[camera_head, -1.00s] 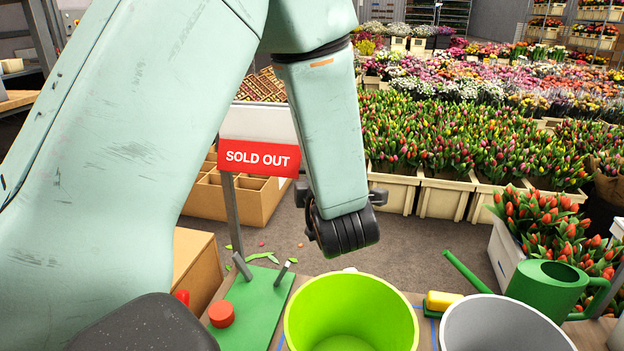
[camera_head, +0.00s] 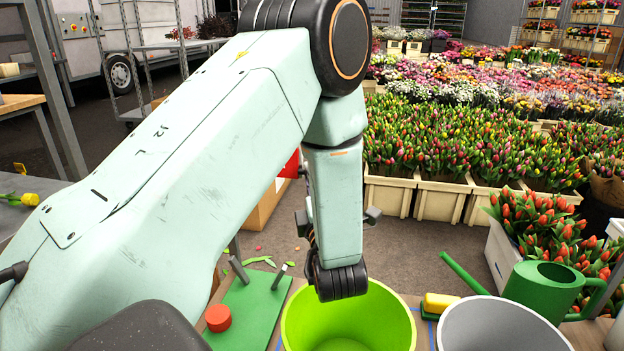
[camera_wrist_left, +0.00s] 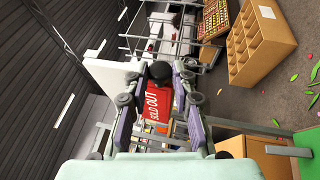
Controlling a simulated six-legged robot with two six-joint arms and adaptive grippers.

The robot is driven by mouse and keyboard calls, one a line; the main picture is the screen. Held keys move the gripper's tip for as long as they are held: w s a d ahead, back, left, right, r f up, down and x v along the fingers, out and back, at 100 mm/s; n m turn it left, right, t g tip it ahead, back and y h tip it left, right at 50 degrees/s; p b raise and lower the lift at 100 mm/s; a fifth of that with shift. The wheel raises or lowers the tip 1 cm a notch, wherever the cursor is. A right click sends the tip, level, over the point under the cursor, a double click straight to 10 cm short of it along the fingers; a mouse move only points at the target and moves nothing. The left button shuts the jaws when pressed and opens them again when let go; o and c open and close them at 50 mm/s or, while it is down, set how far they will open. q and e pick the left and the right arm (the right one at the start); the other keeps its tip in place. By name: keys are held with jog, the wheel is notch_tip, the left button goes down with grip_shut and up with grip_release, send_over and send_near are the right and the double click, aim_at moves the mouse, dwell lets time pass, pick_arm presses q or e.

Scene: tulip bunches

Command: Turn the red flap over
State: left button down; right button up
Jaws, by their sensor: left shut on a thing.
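In the head view the red flap (camera_head: 291,165) shows only as a small red corner behind my left arm. In the left wrist view the red flap (camera_wrist_left: 158,106), with white "SOLD OUT" lettering, lies between the two fingers of my left gripper (camera_wrist_left: 160,74). The gripper is shut on it, and a dark round part shows between the fingertips. A white board (camera_wrist_left: 108,76) stands beside the flap in the wrist view. In the head view the fingers are hidden behind my arm. My right gripper is in neither view.
A lime bucket (camera_head: 349,325) and a grey bucket (camera_head: 500,328) stand in front on the bench. A green plate (camera_head: 248,308) with two short posts and a red button (camera_head: 218,318) lies left of them. A green watering can (camera_head: 548,290) stands at the right.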

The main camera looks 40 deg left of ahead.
pick_arm(q)
jog(key=shift+w+r, duration=0.1)
jog(key=shift+r, duration=0.05)
jog(key=c, duration=1.1)
grip_release()
jog(key=shift+v, duration=3.8)
